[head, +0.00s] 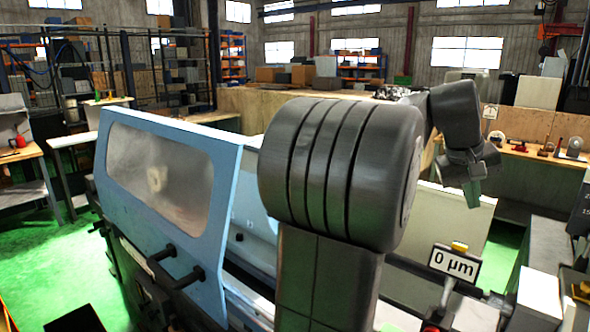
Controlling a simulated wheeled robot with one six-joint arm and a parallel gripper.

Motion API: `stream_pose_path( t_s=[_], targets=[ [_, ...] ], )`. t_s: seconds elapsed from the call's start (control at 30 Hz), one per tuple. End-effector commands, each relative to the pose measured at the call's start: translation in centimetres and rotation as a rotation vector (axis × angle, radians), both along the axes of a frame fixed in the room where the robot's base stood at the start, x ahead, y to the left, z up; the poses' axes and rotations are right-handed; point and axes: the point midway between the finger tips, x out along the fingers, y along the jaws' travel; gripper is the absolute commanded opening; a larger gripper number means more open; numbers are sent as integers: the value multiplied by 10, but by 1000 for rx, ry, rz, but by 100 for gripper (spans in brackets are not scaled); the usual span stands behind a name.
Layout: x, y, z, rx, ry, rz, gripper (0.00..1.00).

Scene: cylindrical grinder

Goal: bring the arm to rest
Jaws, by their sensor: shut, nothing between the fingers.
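My arm fills the middle of the head view, with a big dark grey ribbed joint in front. Beyond it the arm bends down at the right to a dark wrist. My gripper (473,192) shows small at the end of the wrist, pointing down and apart from anything I can make out. It is shut and holds nothing that I can see. Its fingertips are small and hard to separate from the background.
The grinder's blue guard (215,215) with a cloudy window stands left of my arm. A "0 µm" display (454,263) is at the lower right. A wooden bench (520,154) with small parts lies behind at right. Green floor (45,255) is open at left.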

Motion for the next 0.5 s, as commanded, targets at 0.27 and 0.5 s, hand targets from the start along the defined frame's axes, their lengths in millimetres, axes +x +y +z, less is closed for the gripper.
stream_pose_path(
  t_s=[0.27, 0.5],
  targets=[
    [-7, 6, -29, 0, 0, 0, 0],
    [-8, 7, -21, 1, 2, -1, 0]
  ],
)
